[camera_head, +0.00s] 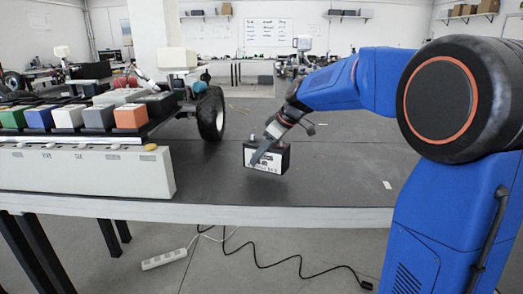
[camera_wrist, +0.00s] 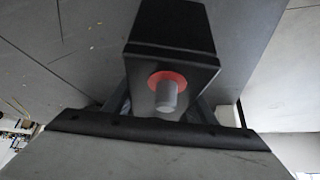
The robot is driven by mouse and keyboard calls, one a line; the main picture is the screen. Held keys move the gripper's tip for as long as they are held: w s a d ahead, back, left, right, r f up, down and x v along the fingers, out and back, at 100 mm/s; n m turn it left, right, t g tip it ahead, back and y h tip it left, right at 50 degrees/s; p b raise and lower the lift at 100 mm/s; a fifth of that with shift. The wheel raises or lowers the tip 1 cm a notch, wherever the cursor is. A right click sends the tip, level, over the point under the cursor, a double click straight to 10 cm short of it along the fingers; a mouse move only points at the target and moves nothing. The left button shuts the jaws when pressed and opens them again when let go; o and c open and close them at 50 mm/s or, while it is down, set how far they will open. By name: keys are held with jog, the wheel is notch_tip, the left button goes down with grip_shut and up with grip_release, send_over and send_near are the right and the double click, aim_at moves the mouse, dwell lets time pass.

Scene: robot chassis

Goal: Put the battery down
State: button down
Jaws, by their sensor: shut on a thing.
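The battery (camera_head: 266,158) is a small black box with a white printed label on its front. In the head view it is near the front edge of the dark table (camera_head: 330,170), right of the white button panel. My gripper (camera_head: 266,149) comes down from the upper right and is shut on the battery. In the wrist view the battery (camera_wrist: 172,35) is dark, with a red ring and a grey terminal facing the camera. The gripper fingers (camera_wrist: 160,108) are mostly hidden beside and below it. I cannot tell whether the battery's underside touches the table.
A white panel (camera_head: 85,174) with several buttons stands at the front left. Behind it a dark rack (camera_head: 80,135) holds several coloured blocks. A wheeled robot with a black wheel (camera_head: 211,113) stands behind them. The tabletop right of the battery is mostly clear.

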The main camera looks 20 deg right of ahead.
aim_at(262, 161)
jog(key=shift+f, duration=1.5)
jog(key=c, duration=1.2)
grip_release()
jog(key=shift+f, duration=0.25)
jog(key=o, duration=0.4)
jog(key=shift+r, duration=0.15)
